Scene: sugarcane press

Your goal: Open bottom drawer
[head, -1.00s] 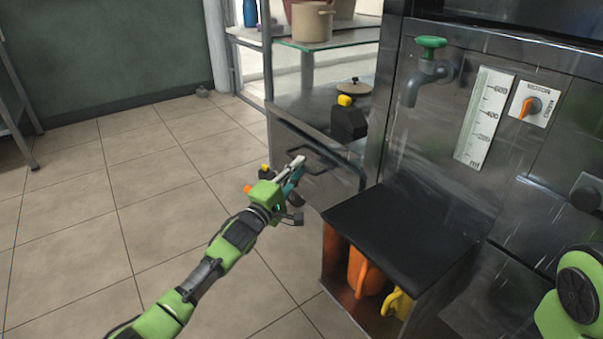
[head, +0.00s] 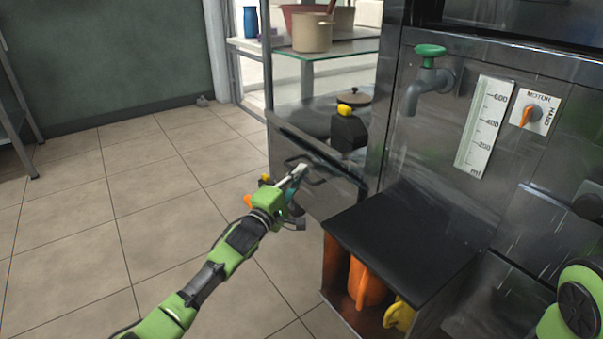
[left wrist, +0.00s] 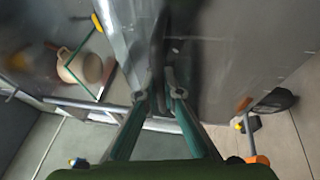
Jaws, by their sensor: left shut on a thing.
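The drawer front is a grey metal panel (head: 331,197) on the low cabinet left of the press, below a dark edge. Its dark bar handle (head: 318,182) shows beside my left gripper (head: 300,171). In the left wrist view the handle (left wrist: 158,48) runs as a dark upright bar between the fingertips (left wrist: 160,92). My left gripper is shut on the handle. The gripper hides part of the handle and panel. I cannot tell whether the drawer stands slightly out. My right gripper is out of view.
A black-topped box (head: 400,235) with orange and yellow things inside stands right of the drawer. A black block with a yellow top (head: 349,130) sits on the cabinet. A green-handled tap (head: 430,70) is above. The tiled floor (head: 130,220) at left is clear.

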